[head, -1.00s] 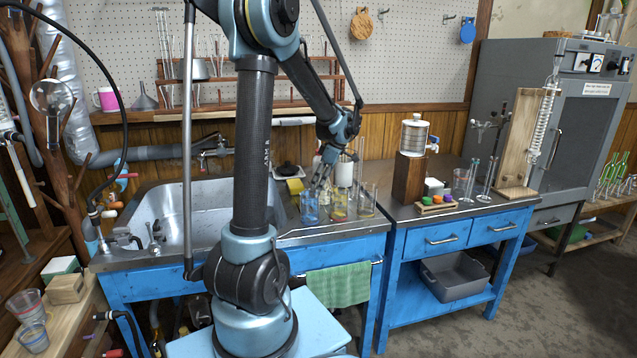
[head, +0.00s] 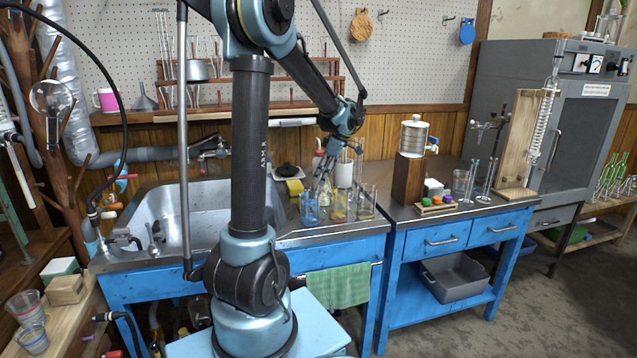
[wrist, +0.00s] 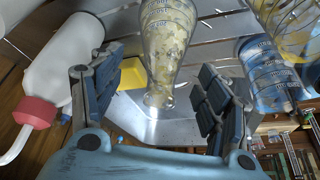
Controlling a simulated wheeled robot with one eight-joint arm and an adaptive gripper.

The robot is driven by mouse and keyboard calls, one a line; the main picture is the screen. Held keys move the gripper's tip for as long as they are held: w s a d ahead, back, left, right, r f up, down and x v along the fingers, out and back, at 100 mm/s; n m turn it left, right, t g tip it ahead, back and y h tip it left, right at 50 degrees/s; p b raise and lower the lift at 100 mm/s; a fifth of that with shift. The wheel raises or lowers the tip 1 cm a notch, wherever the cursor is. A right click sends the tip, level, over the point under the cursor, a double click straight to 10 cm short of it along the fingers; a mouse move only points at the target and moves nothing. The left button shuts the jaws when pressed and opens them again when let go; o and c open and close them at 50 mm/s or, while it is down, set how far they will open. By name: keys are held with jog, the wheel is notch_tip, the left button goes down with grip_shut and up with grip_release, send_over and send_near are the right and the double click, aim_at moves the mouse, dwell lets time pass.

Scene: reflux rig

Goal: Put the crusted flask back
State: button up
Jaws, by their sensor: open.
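The crusted flask (wrist: 168,38) is clear glass with yellowish crust inside and printed marks on its wall. In the wrist view its narrow neck end lies between the fingers of my gripper (wrist: 160,72), with a visible gap on both sides. My gripper is open and does not hold it. In the head view my gripper (head: 324,178) is low over the counter right of the sink, among glassware, where I cannot clearly pick out the flask.
A white bottle with a red cap (wrist: 62,70) is close left of the fingers. Glassware with blue contents (wrist: 262,72) is close on the right; it also shows in the head view (head: 309,208). A yellow sponge (head: 295,187) lies near the sink (head: 180,215).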

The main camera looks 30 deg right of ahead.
jog(key=v, duration=0.8)
jog(key=shift+s+r, duration=0.15)
jog(key=shift+r, duration=0.15)
jog(key=a+f+m+g+h, duration=0.15)
jog(key=a+m, duration=0.25)
jog(key=a, duration=2.3)
jog(key=s+a+f+m+h, duration=0.1)
jog(key=s+a+f+m, duration=0.3)
jog(key=s+a+f, duration=1)
jog(key=a, duration=0.3)
jog(key=shift+t+h, duration=0.25)
